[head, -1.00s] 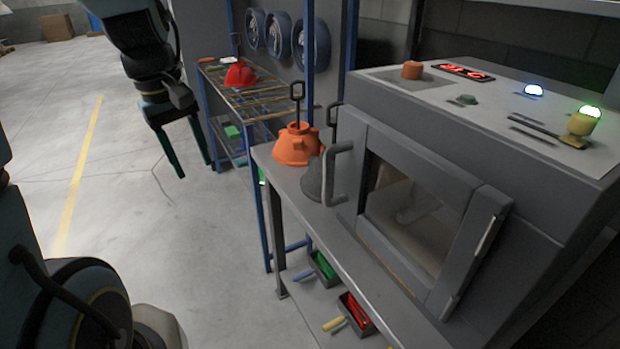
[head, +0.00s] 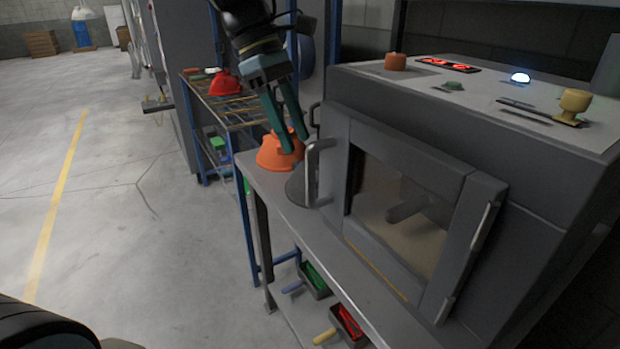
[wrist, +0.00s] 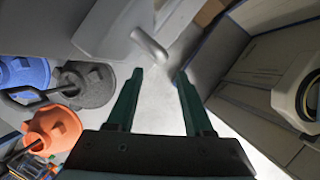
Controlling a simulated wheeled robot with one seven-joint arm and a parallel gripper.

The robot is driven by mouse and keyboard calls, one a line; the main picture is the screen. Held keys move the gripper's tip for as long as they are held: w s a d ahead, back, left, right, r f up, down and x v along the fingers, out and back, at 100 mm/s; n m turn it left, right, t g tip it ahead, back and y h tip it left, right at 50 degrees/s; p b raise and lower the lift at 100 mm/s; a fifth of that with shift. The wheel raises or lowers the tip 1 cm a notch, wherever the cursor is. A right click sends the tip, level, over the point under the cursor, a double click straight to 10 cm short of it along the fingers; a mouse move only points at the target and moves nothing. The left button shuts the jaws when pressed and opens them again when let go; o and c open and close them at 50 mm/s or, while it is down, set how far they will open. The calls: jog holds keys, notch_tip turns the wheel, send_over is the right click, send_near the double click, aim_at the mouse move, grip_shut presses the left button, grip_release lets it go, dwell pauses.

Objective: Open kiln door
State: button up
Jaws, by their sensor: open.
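The grey kiln (head: 540,170) stands at the right of the head view. Its door (head: 410,155) has a dark window and looks shut. A bent grey bar handle (head: 312,172) stands out at the door's left side, and a thin bar (head: 472,255) runs along its right edge. My gripper (head: 295,144) is open and empty, up and left of the bent handle, in front of the orange hood in the picture. In the wrist view the handle (wrist: 150,45) appears just ahead of my fingertips (wrist: 159,74), roughly between them and apart from them.
Small bins (head: 315,280) sit below the bench. Floor at left is clear.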

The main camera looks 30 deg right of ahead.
aim_at(311, 198)
jog(key=p+x, duration=0.1)
jog(key=x, duration=0.8)
grip_shut()
dwell(1.3)
